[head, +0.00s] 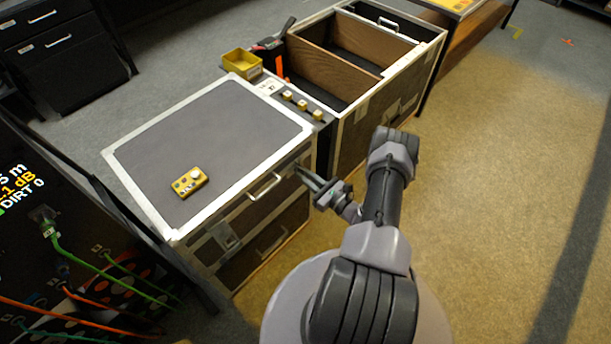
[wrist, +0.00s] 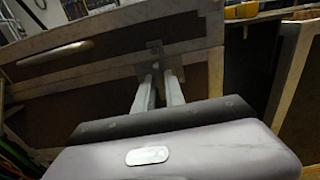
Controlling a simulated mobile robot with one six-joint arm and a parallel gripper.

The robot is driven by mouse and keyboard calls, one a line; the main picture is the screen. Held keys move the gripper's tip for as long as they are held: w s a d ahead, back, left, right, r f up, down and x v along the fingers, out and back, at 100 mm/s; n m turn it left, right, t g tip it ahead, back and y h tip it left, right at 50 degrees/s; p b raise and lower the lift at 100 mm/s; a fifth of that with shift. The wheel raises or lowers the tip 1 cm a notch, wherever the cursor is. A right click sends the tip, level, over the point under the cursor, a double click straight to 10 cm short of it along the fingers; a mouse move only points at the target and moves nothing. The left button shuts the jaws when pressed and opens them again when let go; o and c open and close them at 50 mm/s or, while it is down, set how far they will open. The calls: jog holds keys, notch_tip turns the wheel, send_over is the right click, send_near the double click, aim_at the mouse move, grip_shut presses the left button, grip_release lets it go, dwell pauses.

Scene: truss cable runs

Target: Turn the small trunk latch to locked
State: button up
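The small trunk (head: 215,135) is a dark case with pale metal edges on the floor at the left. A latch (wrist: 160,62) shows on its front in the wrist view, at the seam below the lid edge. My gripper (head: 302,175) is at the right part of the trunk's front. In the wrist view, my gripper's two pale fingers (wrist: 159,82) are a narrow gap apart, with their tips at the latch. I cannot tell whether they grip it. The fingers partly hide the latch, so its turn position is unclear. A second latch (head: 227,240) is on the front at the left.
A yellow device (head: 189,182) lies on the trunk lid. Front handles (head: 265,187) stick out. A larger open case (head: 352,60) with wooden dividers stands behind right. A yellow bin (head: 242,64) is at the back. Cables (head: 110,275) hang at lower left. Floor at right is clear.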

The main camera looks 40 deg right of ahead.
jog(key=shift+o, duration=0.9)
jog(key=s+d+p, duration=0.1)
jog(key=s+p, duration=0.3)
jog(key=s, duration=1.3)
jog(key=shift+s+d, duration=0.2)
